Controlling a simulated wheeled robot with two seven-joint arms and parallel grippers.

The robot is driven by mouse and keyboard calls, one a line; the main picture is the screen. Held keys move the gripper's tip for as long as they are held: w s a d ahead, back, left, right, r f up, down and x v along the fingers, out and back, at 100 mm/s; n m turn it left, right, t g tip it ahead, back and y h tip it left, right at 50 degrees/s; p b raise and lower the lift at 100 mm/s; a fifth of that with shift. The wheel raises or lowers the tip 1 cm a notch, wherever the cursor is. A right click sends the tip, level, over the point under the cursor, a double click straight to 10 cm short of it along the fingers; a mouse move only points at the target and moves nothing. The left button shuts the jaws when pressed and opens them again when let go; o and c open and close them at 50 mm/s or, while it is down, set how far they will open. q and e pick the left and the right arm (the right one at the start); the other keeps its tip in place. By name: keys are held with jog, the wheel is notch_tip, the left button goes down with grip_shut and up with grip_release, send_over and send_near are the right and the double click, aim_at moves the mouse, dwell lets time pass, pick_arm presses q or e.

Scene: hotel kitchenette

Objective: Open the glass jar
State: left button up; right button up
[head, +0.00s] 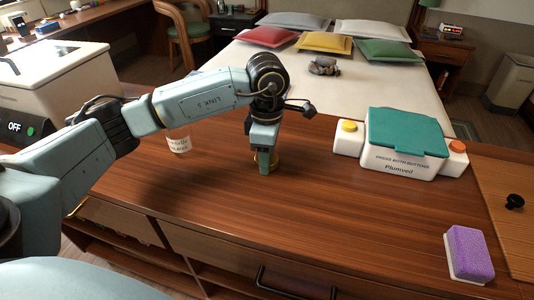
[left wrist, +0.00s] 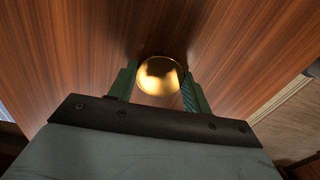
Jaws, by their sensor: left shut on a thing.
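The glass jar has a round gold lid (left wrist: 161,76), seen from above in the left wrist view between my two green fingers. In the head view a gold part of the jar (head: 275,159) shows beside my left gripper (head: 264,166), low over the wooden counter. My right gripper is in neither view.
A labelled clear container (head: 179,144) stands behind my left forearm. A white box with a teal lid (head: 408,132) and side buttons is at right. A purple sponge (head: 470,252) lies front right, near a board (head: 508,185) with a black knob. The counter's middle is clear.

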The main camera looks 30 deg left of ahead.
pick_arm(q)
jog(key=shift+f, duration=0.1)
jog(key=o, duration=1.1)
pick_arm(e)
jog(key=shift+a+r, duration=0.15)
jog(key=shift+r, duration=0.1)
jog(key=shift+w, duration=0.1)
